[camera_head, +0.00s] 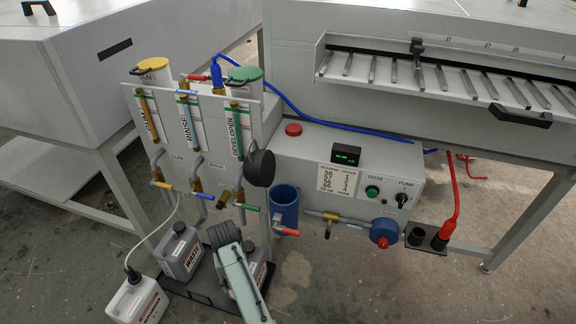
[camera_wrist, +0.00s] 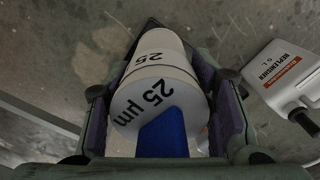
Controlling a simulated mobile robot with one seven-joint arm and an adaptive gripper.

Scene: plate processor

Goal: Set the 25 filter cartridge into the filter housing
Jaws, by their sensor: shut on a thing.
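The filter cartridge is a white cylinder (camera_wrist: 158,72) marked "25" and "25 µm". A blue piece (camera_wrist: 163,136) covers part of its near end in the wrist view. My gripper (camera_wrist: 165,85) is shut on the cartridge, with a purple-padded finger on each side. In the head view the cartridge and fingertips cannot be made out; my arm shows at the bottom centre. A blue open-topped cup (camera_head: 286,207), which looks like the filter housing, stands at the front of the grey unit. A round black cap (camera_head: 260,168) is up beside it, to the left.
The replenisher jug (camera_head: 138,301) stands on the floor at left and shows in the wrist view (camera_wrist: 290,75). Waste jugs (camera_head: 181,252) stand close to my arm. Valves with coloured levers and pipes (camera_head: 196,186) crowd the housing's left side. A red-capped blue fitting (camera_head: 384,232) is to the right.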

